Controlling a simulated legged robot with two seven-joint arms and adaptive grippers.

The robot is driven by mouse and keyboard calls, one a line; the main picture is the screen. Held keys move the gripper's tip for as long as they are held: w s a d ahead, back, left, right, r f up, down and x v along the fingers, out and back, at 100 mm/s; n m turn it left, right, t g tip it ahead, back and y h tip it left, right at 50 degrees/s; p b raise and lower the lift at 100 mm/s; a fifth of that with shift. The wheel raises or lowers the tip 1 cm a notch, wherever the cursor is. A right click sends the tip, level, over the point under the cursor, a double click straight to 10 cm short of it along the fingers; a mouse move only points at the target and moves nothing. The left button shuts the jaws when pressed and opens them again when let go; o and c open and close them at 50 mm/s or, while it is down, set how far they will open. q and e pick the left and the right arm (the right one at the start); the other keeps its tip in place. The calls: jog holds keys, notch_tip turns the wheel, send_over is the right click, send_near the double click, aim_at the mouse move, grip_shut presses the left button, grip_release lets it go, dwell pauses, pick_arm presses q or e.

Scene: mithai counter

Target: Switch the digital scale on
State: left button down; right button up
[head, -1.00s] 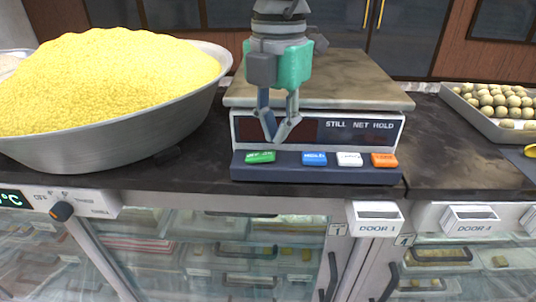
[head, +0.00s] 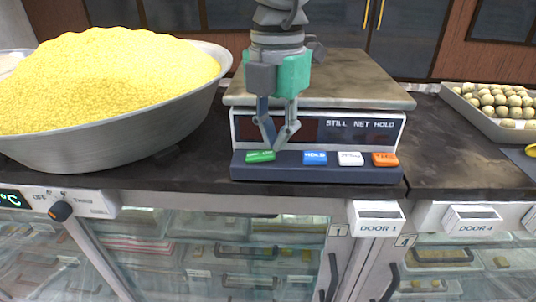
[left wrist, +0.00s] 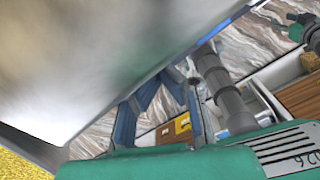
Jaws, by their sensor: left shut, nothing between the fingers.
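The digital scale (head: 375,176) stands on the dark counter in the head view, with a wide metal plate on top. Its front display (head: 350,133) is dark, with the printed words STILL NET HOLD and no digits that I can see. Below it is a row of buttons: green (head: 260,156), blue (head: 315,158), white (head: 350,158) and orange (head: 385,159). My left gripper (head: 273,147) is shut and empty, pointing down in front of the display. Its fingertips are right by the green button; I cannot tell whether they touch it. My right gripper is not in the head view.
A large metal bowl (head: 120,150) heaped with yellow grains stands close on the left. A tray (head: 490,125) of round sweets is at the right. The counter between scale and tray is clear. Glass-fronted cabinets with door labels (head: 376,218) are below the counter edge.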

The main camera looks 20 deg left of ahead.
aim_at(271, 152)
pick_arm(q)
jog(key=shift+a+f, duration=0.5)
jog(key=shift+a, duration=0.4)
jog(key=shift+d+f, duration=0.25)
jog(key=shift+d, duration=0.5)
jog(key=shift+a, duration=0.4)
jog(key=shift+a+r, duration=0.1)
jog(key=shift+r, duration=0.05)
jog(key=shift+r+p, duration=0.9)
jog(key=shift+p, duration=0.2)
jog(key=shift+d+r+p, duration=0.15)
jog(key=shift+r+p, duration=0.3)
jog(key=shift+r, duration=0.2)
jog(key=shift+d+r+p, duration=0.15)
jog(key=shift+r+p, duration=0.25)
jog(key=shift+r, duration=0.8)
jog(key=shift+a+r, duration=0.25)
jog(key=shift+r, duration=0.3)
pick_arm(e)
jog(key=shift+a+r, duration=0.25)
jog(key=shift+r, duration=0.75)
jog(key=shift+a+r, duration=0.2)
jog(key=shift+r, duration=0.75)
